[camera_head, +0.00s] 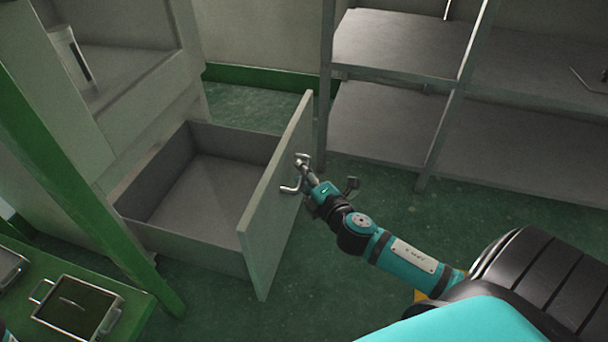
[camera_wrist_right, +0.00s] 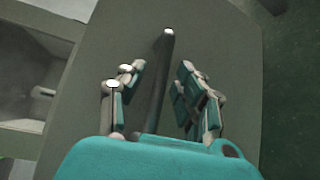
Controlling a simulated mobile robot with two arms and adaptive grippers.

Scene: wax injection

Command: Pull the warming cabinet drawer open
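The warming cabinet drawer (camera_head: 185,245) is pulled well out of the grey cabinet (camera_head: 150,120), and its inside looks empty. Its front panel (camera_head: 268,220) faces right and carries a metal bar handle (camera_head: 291,189). My right gripper (camera_head: 306,172) is at the handle. In the right wrist view, the handle bar (camera_wrist_right: 160,80) runs between the two fingers of my right gripper (camera_wrist_right: 160,85), with a visible gap on each side, so the gripper looks open around it. The drawer front (camera_wrist_right: 220,50) lies behind it.
A green bench (camera_head: 140,310) with a metal-framed tray (camera_head: 78,308) is at lower left, its green post (camera_head: 75,165) crossing before the cabinet. A white container (camera_head: 70,55) stands inside the cabinet. Grey shelves (camera_head: 440,130) stand at the back right. Green floor right of the drawer is clear.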

